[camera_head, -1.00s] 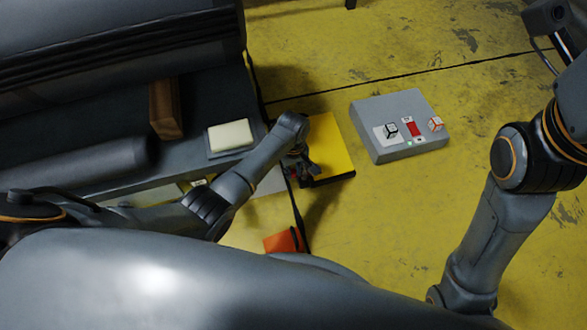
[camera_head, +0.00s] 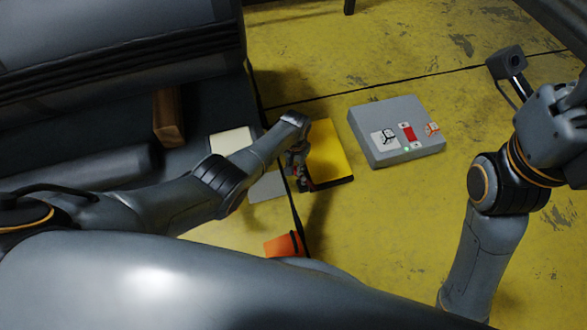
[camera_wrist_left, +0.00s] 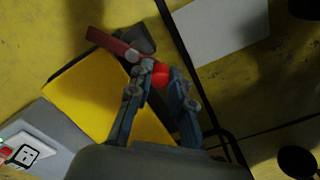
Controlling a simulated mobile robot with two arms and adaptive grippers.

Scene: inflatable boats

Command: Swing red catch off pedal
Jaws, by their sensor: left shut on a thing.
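The yellow pedal (camera_head: 330,150) lies on the floor in the head view, with a dark front edge. It also shows in the left wrist view (camera_wrist_left: 92,98). The red catch (camera_wrist_left: 113,44) is a dark red bar with a bright red round knob (camera_wrist_left: 160,76) near it, at the pedal's end by a dark grey part. My left gripper (camera_wrist_left: 153,72) is at this end, its fingertips closed on the red knob. In the head view my left gripper (camera_head: 302,178) hides most of the catch at the pedal's left edge.
A grey box (camera_head: 365,145) with a red switch and printed labels stands right of the pedal. An orange object (camera_head: 283,245) lies nearer to me. A grey plate (camera_head: 268,187) lies left of the pedal, beside a dark cable. The yellow floor beyond is clear.

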